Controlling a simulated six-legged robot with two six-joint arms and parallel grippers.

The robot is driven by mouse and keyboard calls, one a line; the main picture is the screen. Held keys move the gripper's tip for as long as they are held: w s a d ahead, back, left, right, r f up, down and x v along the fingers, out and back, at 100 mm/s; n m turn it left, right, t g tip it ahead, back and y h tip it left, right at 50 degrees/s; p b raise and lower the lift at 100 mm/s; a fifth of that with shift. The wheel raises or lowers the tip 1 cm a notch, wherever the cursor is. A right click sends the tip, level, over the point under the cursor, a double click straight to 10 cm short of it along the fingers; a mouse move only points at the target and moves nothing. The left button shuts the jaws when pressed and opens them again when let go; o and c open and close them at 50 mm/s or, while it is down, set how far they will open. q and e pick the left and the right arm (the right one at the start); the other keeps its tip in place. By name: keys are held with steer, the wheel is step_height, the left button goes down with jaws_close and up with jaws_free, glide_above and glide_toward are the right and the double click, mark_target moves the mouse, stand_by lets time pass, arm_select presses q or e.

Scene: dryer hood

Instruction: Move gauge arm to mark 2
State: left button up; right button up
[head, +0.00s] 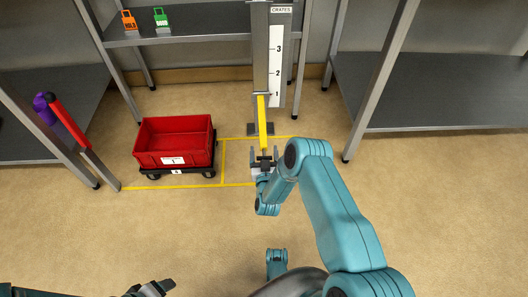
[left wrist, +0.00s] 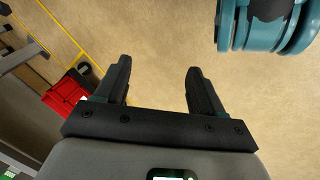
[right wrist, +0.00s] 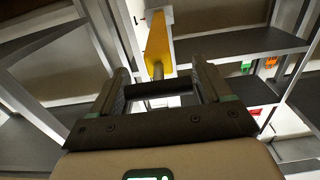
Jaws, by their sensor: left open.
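The gauge is a grey post with a white scale (head: 276,62) marked 1, 2, 3 from the bottom, under a "CRATES" sign. Its yellow gauge arm (head: 262,120) joins the post at about mark 1 and sticks out towards me. My right gripper (head: 263,163) is at the arm's near end.
A red crate (head: 174,140) sits on a low black dolly left of the gauge, beside yellow floor lines (head: 222,165). Grey shelves (head: 430,90) stand right, left and behind. Orange (head: 129,20) and green (head: 161,17) tags stand on the back shelf. The floor in front is clear.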

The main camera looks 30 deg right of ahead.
steer(key=c, duration=1.1)
arm_select(q)
steer(key=s+d+r+g+p, duration=0.1)
steer(key=s+r+g+p, duration=0.1)
steer(key=s+r+p, duration=0.3)
step_height(320, 180, up, 3)
steer(key=p, duration=0.3)
steer(key=shift+s+r+h, duration=0.15)
steer(key=shift+h, duration=0.15)
arm_select(e)
step_height(320, 180, up, 11)
steer(key=shift+r, duration=0.2)
steer(key=shift+c, duration=0.2)
steer(key=o, duration=1.4)
steer(key=shift+o, duration=0.2)
arm_select(q)
steer(key=shift+p, duration=0.3)
arm_select(e)
steer(key=shift+s, duration=0.1)
